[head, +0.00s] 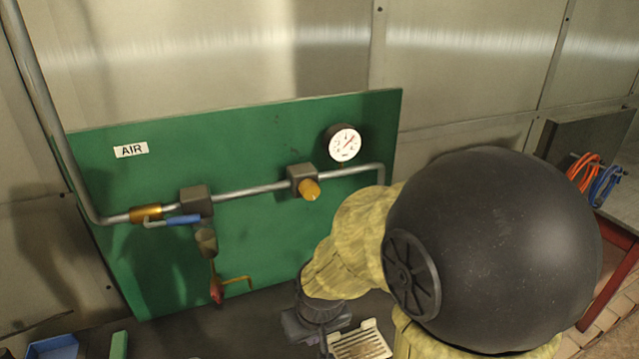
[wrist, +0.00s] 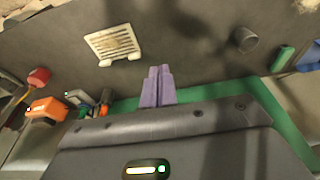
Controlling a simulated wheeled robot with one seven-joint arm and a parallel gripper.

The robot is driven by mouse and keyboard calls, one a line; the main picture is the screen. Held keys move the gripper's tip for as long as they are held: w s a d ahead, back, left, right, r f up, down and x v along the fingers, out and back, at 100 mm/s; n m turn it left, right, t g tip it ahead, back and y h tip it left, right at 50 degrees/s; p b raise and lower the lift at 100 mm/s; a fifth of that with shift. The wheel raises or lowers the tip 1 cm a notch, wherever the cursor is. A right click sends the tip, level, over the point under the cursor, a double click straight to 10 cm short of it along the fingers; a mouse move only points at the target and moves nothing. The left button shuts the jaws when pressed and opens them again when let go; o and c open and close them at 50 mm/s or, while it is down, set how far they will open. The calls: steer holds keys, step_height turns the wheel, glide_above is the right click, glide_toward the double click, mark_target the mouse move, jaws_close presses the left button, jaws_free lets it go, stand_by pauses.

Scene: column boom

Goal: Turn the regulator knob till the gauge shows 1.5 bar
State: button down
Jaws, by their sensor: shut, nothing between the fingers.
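The regulator is a brown block on the pipe with an orange-yellow knob (head: 309,190), in the middle of the head view. The round white gauge (head: 344,143) is above and right of it. Its red needle points up and right; the scale is too small to read. My gripper (wrist: 159,78) shows its two purple fingers together in the wrist view, shut and empty, over a dark surface. My arm fills the right of the head view, with its dark wrist low, below the knob. The fingers are not clear there. The knob is not discernible in the wrist view.
A green panel (head: 262,250) carries the pipe, an AIR label (head: 131,150) and a valve with a blue lever (head: 184,220). A red-and-yellow fitting (head: 217,290) hangs below. A white slatted tray (head: 361,341) lies under my arm. Orange hoses (head: 582,172) are far right.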

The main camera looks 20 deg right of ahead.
steer(key=c, duration=2.1)
jaws_free()
steer(key=o, duration=0.3)
steer(key=shift+w+d, duration=0.1)
steer(key=o, duration=1)
steer(key=w+d+t+b, duration=0.3)
steer(key=w, duration=0.2)
steer(key=shift+d+f+m+h+b, duration=0.15)
steer(key=shift+d+m+h+b, duration=0.15)
steer(key=shift+d+h+b, duration=0.1)
steer(key=w+d+r+n+t+y+b, duration=0.1)
steer(key=w+d+r+n+t+b, duration=0.1)
steer(key=w+d+r+t+b, duration=0.3)
steer(key=d+r+t+b, duration=0.3)
steer(key=r+t+b, duration=0.3)
steer(key=r+t, duration=0.1)
steer(key=shift+y, duration=0.4)
steer(key=shift+w+r, duration=0.1)
